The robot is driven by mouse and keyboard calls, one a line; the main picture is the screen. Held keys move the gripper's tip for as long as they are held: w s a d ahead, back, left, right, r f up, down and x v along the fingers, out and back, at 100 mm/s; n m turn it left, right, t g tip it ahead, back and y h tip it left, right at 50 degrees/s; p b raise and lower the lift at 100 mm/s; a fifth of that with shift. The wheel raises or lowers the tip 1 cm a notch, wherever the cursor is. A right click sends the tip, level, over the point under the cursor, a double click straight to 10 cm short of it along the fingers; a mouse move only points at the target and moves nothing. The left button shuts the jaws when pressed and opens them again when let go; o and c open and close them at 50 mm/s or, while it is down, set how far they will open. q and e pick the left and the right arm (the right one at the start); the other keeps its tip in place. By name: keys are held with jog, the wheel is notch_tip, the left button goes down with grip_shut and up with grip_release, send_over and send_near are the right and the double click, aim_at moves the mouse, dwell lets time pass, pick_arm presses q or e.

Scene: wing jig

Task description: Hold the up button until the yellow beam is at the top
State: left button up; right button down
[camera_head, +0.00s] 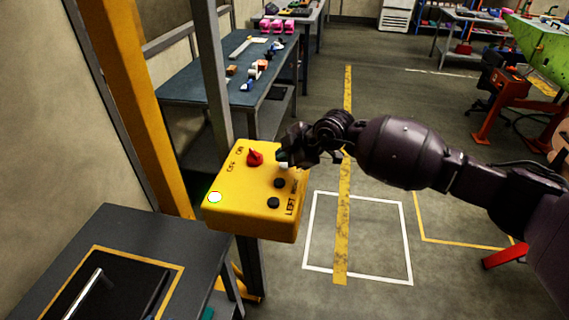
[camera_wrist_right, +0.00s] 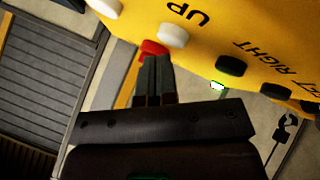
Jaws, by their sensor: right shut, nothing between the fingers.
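The yellow control box (camera_head: 240,215) stands on a post left of centre in the head view. It has a red knob (camera_head: 255,158), a lit green-rimmed lamp (camera_head: 215,197) and black buttons. My right gripper (camera_head: 287,158) is over the far right part of its top face, partly hiding the buttons there. In the wrist view the white up button (camera_wrist_right: 173,33) sits beside the word UP. My shut, empty fingers end just left of it, in front of the red knob (camera_wrist_right: 152,47); I cannot tell whether they touch anything. No yellow beam is clearly identifiable. My left gripper is out of view.
A yellow-orange upright (camera_head: 140,100) and a grey post stand left of and behind the box. A dark table (camera_head: 190,245) is at front left; a blue-topped bench (camera_head: 195,85) with small parts is behind. Marked floor to the right is clear.

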jog(key=shift+f, duration=0.45)
dwell(1.2)
dwell(1.5)
dwell(1.7)
jog(key=shift+r, duration=0.1)
dwell(1.1)
jog(key=shift+r+p, duration=0.8)
jog(key=shift+p, duration=0.15)
